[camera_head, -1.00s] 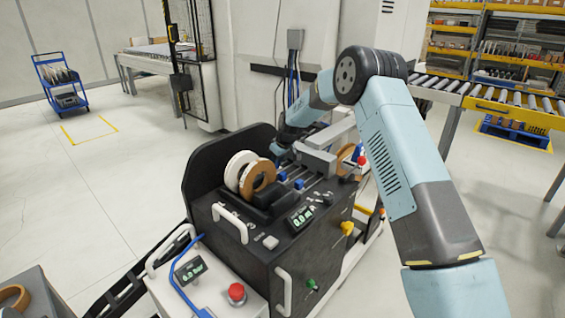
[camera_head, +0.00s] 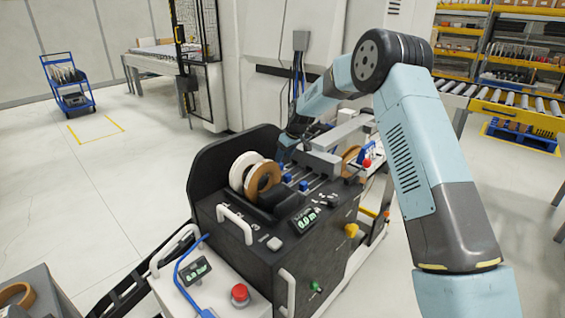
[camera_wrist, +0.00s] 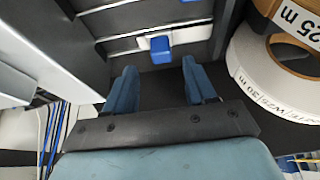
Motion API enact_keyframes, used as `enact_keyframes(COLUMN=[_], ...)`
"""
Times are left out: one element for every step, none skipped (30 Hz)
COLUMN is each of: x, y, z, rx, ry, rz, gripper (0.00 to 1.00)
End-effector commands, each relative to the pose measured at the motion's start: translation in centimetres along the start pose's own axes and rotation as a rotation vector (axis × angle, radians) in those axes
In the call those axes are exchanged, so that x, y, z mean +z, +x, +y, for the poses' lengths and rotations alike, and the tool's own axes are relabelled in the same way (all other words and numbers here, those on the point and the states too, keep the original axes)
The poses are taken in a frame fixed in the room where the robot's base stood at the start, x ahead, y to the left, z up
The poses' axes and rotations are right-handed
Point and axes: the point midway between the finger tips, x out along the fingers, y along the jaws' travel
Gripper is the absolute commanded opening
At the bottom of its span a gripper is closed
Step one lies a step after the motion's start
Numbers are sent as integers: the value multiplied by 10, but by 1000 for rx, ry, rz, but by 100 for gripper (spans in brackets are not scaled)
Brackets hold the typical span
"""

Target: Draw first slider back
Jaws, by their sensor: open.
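A blue slider knob (camera_wrist: 160,47) on a pale metal block sits on a rail in the wrist view. My gripper (camera_wrist: 162,84) is open, its two blue fingers pointing toward the knob, one to each side and a little short of it. Nothing is between the fingers. In the head view two blue slider knobs (camera_head: 287,178) (camera_head: 303,185) show on the rails of the black machine (camera_head: 262,222). My gripper is at the machine's far side, beside the reels, and its fingers are mostly hidden there.
A white reel (camera_head: 240,171) and a brown reel (camera_head: 263,177) stand close to my gripper; the white reel (camera_wrist: 262,75) also shows right of the fingers in the wrist view. A grey block (camera_head: 318,163) lies across the rails.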

Motion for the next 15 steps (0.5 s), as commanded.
enact_keyframes(x=[-1, -1, 0, 0, 0, 0, 0, 0, 0, 0, 0, 0, 0, 0, 0], y=[-12, -18, -26, -31, -37, -44, -49, -54, -60, -63, -67, -70, -73, -75, -78], z=[0, 0, 0, 0, 0, 0, 0, 0, 0, 0, 0, 0, 0, 0, 0], rx=[2, 2, 1, 1, 1, 2, 1, 1, 1, 1, 1, 0, 0, 0, 0], ry=[0, 0, 0, 0, 1, 0, 0, 0, 0, 0, 0, 0, 0, 0, 0], rz=[3, 3, 2, 1, 1, 2, 2, 1, 1, 1, 1, 0, 0, 0, 0], gripper=[55, 55, 55, 55, 55, 55, 55, 55, 55, 55, 55, 55, 55, 55, 55])
